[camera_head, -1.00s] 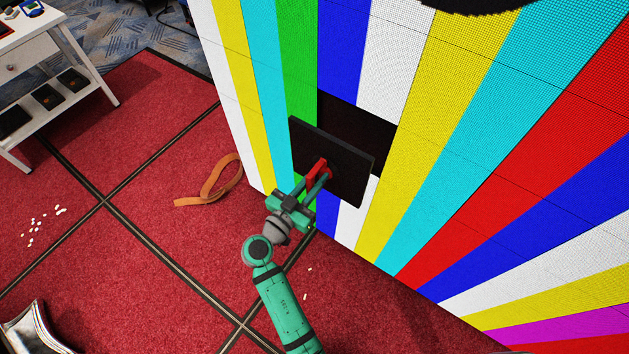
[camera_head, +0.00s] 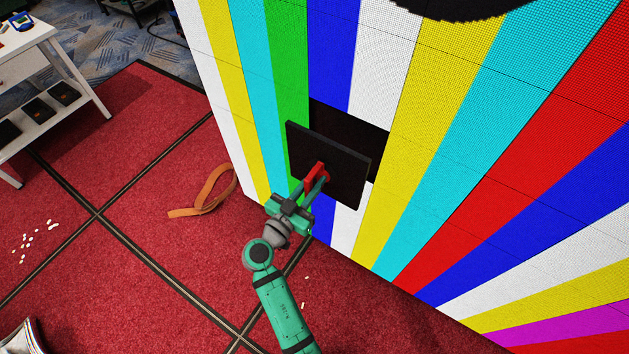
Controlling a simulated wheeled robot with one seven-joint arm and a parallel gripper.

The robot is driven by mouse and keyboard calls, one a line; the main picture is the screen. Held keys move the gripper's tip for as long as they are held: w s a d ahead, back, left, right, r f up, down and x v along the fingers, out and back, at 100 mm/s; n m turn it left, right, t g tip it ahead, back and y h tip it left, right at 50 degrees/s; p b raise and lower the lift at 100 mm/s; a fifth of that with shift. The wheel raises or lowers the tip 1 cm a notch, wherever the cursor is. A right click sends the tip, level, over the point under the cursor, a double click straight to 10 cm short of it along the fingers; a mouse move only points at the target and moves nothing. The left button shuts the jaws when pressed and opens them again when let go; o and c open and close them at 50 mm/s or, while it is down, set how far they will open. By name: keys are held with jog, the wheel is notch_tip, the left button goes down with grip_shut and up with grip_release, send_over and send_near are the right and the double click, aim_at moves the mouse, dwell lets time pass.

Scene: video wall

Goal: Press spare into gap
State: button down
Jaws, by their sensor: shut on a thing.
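The spare (camera_head: 335,158) is a flat dark panel with a red handle (camera_head: 315,173) on the side toward me. My gripper (camera_head: 312,184) is shut on the red handle and holds the panel up in front of the wall, a little tilted in the picture. The gap (camera_head: 362,127) is a black rectangular opening in the striped video wall (camera_head: 420,120). The panel covers the lower left part of the gap; the gap's top and right parts show. I cannot tell whether the panel touches the wall. The panel's far face is hidden.
An orange strap (camera_head: 205,195) lies curled on the red floor (camera_head: 120,250) left of my arm. Small white bits (camera_head: 38,238) lie farther left. A white shelf table (camera_head: 60,70) with dark items stands at the upper left.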

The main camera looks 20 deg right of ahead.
aim_at(326, 165)
jog(key=shift+w+d, duration=0.15)
jog(key=shift+d, duration=0.05)
jog(key=shift+x, duration=2.9)
jog(key=shift+r+x, duration=0.2)
jog(key=shift+x, duration=1.8)
dwell(2.9)
